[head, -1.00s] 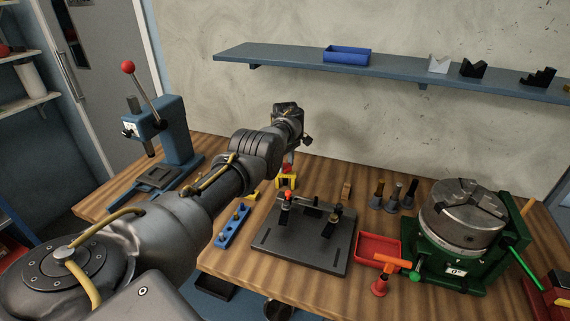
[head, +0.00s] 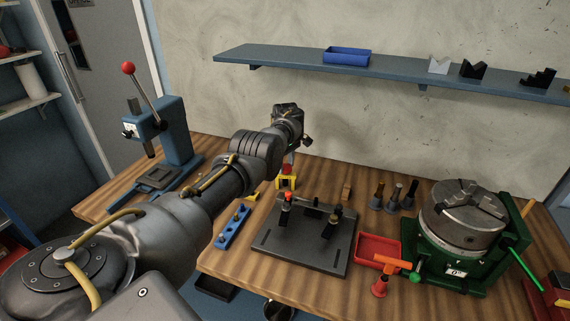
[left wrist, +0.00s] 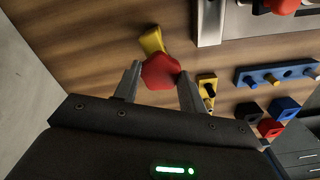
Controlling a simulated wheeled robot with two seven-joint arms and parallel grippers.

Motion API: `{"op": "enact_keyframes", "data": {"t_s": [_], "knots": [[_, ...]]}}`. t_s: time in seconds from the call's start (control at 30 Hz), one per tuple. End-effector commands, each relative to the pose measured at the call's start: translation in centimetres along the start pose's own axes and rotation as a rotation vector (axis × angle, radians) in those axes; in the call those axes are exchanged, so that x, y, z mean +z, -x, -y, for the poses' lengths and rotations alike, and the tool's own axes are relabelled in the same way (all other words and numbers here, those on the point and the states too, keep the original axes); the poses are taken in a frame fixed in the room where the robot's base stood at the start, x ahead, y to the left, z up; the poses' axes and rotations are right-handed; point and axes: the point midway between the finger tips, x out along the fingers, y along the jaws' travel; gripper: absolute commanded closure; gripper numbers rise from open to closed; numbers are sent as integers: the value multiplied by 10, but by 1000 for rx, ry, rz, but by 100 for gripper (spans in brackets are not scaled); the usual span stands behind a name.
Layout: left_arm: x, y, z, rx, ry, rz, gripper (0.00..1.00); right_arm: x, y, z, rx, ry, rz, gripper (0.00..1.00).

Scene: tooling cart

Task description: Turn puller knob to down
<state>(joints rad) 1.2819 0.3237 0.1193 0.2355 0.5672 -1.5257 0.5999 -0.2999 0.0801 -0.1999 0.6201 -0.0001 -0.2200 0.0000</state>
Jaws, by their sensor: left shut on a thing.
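The puller is a small yellow stand (head: 286,182) with a red knob (head: 288,169) on top, on the table in the head view, behind the dark fixture plate. In the left wrist view the red knob (left wrist: 160,72) lies between the two fingers, with a yellow part (left wrist: 151,40) just beyond it. My left gripper (head: 289,160) reaches down onto the knob from above and is shut on it. The gripper's wrist hides part of the area behind. I cannot read the knob's turn angle. My right gripper is not in view.
A dark fixture plate (head: 300,251) with clamps stands close in front of the puller. A blue block with pegs (head: 231,228) lies to its left. A blue lever press (head: 177,130), a red tray (head: 378,249) and a green-based chuck (head: 462,215) stand farther off.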

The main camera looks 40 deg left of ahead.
Motion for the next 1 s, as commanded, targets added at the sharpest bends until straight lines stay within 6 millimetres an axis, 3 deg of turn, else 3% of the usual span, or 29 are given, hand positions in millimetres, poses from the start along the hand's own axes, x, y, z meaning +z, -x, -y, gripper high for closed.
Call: {"op": "enact_keyframes", "data": {"t_s": [0.13, 0.17, 0.3, 0.67, 1.0], "knots": [[0, 0, 0, 1, 0, 0, 82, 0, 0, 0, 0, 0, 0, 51], [0, 0, 0, 1, 0, 0, 56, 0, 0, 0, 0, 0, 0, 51], [0, 0, 0, 1, 0, 0, 38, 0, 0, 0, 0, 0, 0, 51], [0, 6, 0, 1, 0, -1, 37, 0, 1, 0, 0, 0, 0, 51], [0, 58, 0, 3, 1, -1, 37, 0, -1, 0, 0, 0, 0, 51]]}}
